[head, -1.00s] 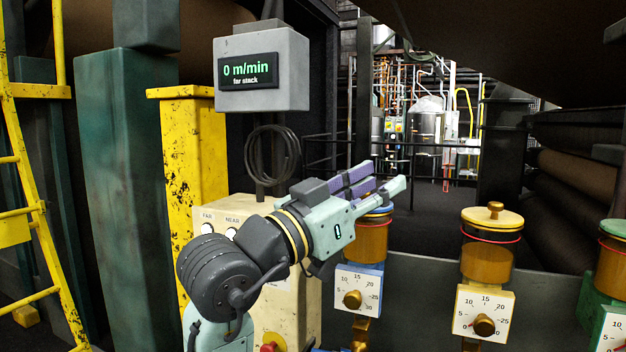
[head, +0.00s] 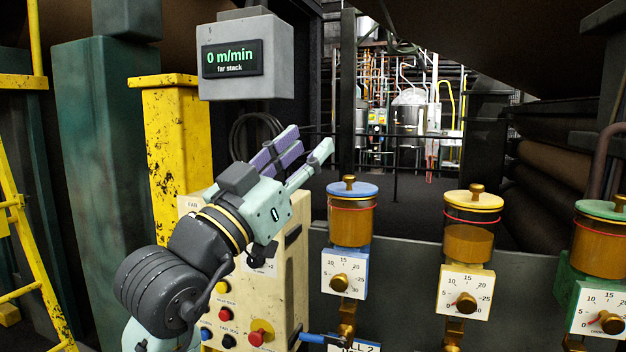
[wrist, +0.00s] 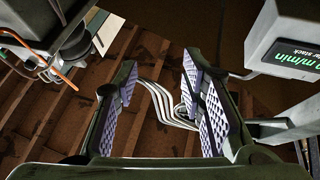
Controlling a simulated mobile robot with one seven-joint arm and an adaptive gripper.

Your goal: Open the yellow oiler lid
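The yellow oiler (head: 468,242) is a glass jar of amber oil with a red band and a dial plate below. Its yellow lid (head: 473,201), with a brass knob on top, sits closed on the jar. My gripper (head: 303,147) is up and to the left of it, well apart, pointing up and right. In the wrist view my gripper (wrist: 158,95) has its two purple-padded fingers spread with nothing between them. The oiler is not in the wrist view.
A blue-lidded oiler (head: 350,220) stands between my gripper and the yellow one. A green-lidded oiler (head: 600,240) is at the right. A control box (head: 285,285) with buttons is below my arm. A grey speed display (head: 245,60) hangs above, and also shows in the wrist view (wrist: 290,40).

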